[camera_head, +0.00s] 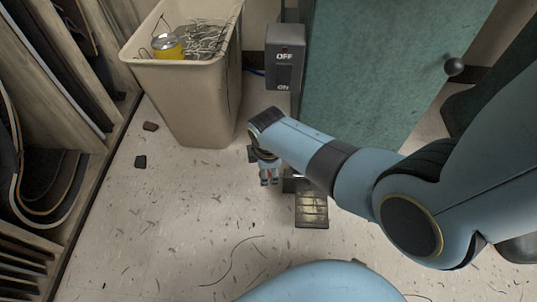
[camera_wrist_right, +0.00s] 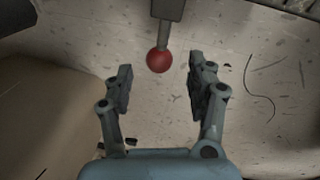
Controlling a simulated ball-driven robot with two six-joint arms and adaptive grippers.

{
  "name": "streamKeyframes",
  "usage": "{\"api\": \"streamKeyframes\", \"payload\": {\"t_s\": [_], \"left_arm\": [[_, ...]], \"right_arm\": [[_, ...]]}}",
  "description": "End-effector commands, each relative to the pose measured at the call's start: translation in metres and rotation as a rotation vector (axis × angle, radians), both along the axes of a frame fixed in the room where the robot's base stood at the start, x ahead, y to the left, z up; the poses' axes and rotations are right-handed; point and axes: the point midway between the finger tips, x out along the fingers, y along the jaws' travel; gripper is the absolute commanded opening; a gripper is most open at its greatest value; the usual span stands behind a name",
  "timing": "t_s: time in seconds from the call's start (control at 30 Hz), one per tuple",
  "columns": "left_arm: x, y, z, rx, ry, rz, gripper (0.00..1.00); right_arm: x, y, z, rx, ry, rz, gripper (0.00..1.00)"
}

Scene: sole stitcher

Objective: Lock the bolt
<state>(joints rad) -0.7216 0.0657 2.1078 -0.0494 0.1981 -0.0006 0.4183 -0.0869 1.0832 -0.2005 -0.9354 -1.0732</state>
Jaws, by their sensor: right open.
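My right gripper (camera_head: 269,178) points down toward the floor in front of the switch box in the head view. In the right wrist view the gripper (camera_wrist_right: 160,80) is open, with a finger on each side and nothing held between them. A red ball (camera_wrist_right: 160,60) on a short metal rod (camera_wrist_right: 164,32) shows just beyond the fingertips, roughly centred between them and apart from both. I cannot tell whether this red-knobbed rod is the bolt; in the head view it is hidden. My left gripper is not in view.
A teal machine cabinet (camera_head: 380,70) with a dark round knob (camera_head: 454,66) stands behind my arm. An OFF/ON switch box (camera_head: 285,65) is beside it. A beige bin (camera_head: 190,100) holds wire scrap and a yellow can (camera_head: 167,46). A metal pedal (camera_head: 312,210) lies on the floor. Open floor lies front left.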

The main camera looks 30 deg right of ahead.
Motion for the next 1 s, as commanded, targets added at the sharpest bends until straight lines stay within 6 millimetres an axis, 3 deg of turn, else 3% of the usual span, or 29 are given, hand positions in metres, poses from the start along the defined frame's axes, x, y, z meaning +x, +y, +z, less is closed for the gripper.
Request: {"api": "streamKeyframes", "payload": {"t_s": [0.2,0.4,0.6,1.0], "left_arm": [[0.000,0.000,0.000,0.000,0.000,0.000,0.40],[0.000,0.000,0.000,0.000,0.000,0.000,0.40],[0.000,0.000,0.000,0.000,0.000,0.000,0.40],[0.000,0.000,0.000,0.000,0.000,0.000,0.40]], "right_arm": [[-0.008,0.003,0.039,0.001,-0.001,-0.001,0.56],[-0.012,0.004,0.066,0.000,-0.001,-0.001,0.56],[-0.015,0.004,0.076,-0.001,0.002,0.000,0.56],[-0.015,0.005,0.076,-0.001,0.002,0.000,0.56]]}}
